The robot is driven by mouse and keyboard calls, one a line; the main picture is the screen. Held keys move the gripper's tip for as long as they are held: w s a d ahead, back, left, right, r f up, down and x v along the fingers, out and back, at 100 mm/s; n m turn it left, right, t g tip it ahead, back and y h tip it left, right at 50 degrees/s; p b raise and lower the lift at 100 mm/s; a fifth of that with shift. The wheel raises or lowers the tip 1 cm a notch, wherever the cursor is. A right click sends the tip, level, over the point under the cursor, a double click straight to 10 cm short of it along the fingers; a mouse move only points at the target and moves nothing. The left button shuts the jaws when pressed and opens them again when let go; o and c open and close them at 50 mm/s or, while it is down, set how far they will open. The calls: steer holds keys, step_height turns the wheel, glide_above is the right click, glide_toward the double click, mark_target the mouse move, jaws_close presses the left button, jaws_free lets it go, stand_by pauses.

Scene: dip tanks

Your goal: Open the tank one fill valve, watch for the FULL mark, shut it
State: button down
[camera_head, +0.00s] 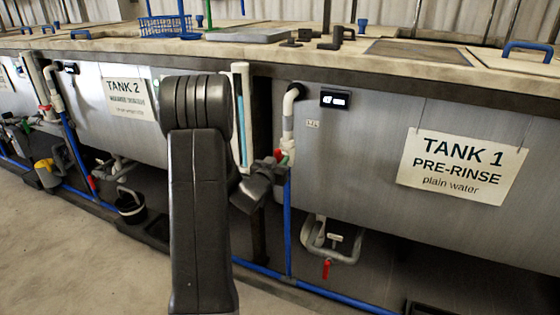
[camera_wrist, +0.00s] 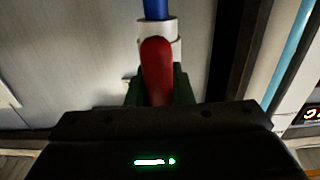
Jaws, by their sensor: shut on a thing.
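The tank one fill valve's red handle (camera_head: 279,154) is on the pipe left of the TANK 1 PRE-RINSE sign (camera_head: 463,164). In the wrist view, my gripper's green jaws (camera_wrist: 160,85) are shut around the red handle (camera_wrist: 157,70). The handle appears roughly in line with the blue pipe (camera_wrist: 156,8). A sight tube (camera_head: 241,110) with blue liquid stands left of the valve, also in the wrist view (camera_wrist: 288,60). I cannot make out a FULL mark or how high the liquid stands against it.
A small lit display (camera_head: 335,98) is on tank one. A drain pipe with a red lever (camera_head: 326,268) hangs below it. A blue floor pipe (camera_head: 340,302) runs along the tanks' base. A black bucket (camera_head: 131,207) stands under tank two. The floor at lower left is clear.

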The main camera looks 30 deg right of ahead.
steer(key=c, duration=1.3)
jaws_free()
steer(key=shift+a, duration=0.1)
steer(key=p+v, duration=0.1)
steer(key=v, duration=1.2)
steer(key=shift+s+a, duration=0.2)
steer(key=shift+s, duration=0.1)
steer(key=shift+w+d, duration=0.1)
steer(key=b+x, duration=0.1)
steer(key=x, duration=1.2)
steer(key=shift+w+d, duration=0.2)
steer(key=shift+w, duration=0.05)
